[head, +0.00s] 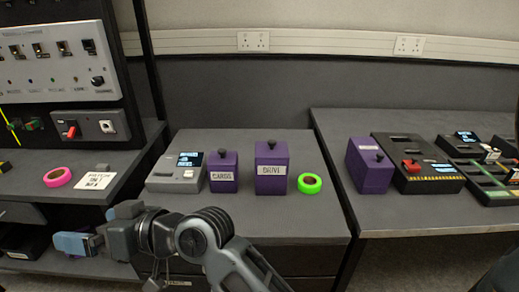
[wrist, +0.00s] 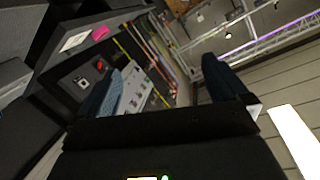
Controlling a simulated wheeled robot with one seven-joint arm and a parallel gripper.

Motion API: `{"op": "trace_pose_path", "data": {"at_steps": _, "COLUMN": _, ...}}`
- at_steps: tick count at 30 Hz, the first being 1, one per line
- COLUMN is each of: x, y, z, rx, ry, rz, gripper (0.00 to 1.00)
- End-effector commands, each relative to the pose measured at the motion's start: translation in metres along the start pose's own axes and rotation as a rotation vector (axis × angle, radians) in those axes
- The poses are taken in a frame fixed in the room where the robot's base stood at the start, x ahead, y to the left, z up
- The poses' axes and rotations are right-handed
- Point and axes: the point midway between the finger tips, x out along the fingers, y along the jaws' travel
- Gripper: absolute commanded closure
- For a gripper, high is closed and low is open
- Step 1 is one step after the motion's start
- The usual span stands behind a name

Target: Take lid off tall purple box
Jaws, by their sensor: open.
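A tall purple box (head: 271,175) labelled "DRIVE" or similar stands on the middle table, with a lid (head: 271,147) on top that has a dark round knob. A shorter purple box (head: 223,175) labelled "CARGO" or similar stands to its left, also with a knobbed lid. A third purple box (head: 369,170) stands on the right table. My gripper (head: 75,244) is at the lower left in the head view, away from the boxes. In the wrist view its two fingers (wrist: 165,85) are spread apart with nothing between them. No purple box shows in the wrist view.
A grey device with a screen (head: 177,172) stands left of the boxes. A green tape roll (head: 310,184) lies right of the tall box. A pink tape roll (head: 58,177) and a switch panel (head: 50,65) are at left. The middle table's front is clear.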

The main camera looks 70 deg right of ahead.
Motion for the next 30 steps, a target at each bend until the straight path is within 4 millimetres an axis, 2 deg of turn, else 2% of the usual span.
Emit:
{"op": "trace_pose_path", "data": {"at_steps": 1, "x": 0.006, "y": 0.007, "z": -0.017, "rx": -0.033, "ry": -0.01, "rz": -0.013, "gripper": 0.0}}
{"op": "trace_pose_path", "data": {"at_steps": 9, "x": 0.019, "y": 0.042, "z": -0.068, "rx": -0.201, "ry": -0.154, "rz": -0.078, "gripper": 0.0}}
{"op": "trace_pose_path", "data": {"at_steps": 13, "x": 0.014, "y": 0.067, "z": -0.086, "rx": -0.289, "ry": -0.252, "rz": -0.086, "gripper": 0.0}}
{"op": "trace_pose_path", "data": {"at_steps": 17, "x": 0.001, "y": 0.097, "z": -0.101, "rx": -0.373, "ry": -0.37, "rz": -0.078, "gripper": 0.0}}
{"op": "trace_pose_path", "data": {"at_steps": 23, "x": -0.037, "y": 0.153, "z": -0.118, "rx": -0.482, "ry": -0.587, "rz": -0.038, "gripper": 0.0}}
{"op": "trace_pose_path", "data": {"at_steps": 26, "x": -0.065, "y": 0.184, "z": -0.126, "rx": -0.522, "ry": -0.711, "rz": -0.007, "gripper": 0.0}}
{"op": "trace_pose_path", "data": {"at_steps": 30, "x": -0.115, "y": 0.228, "z": -0.136, "rx": -0.554, "ry": -0.897, "rz": 0.048, "gripper": 0.0}}
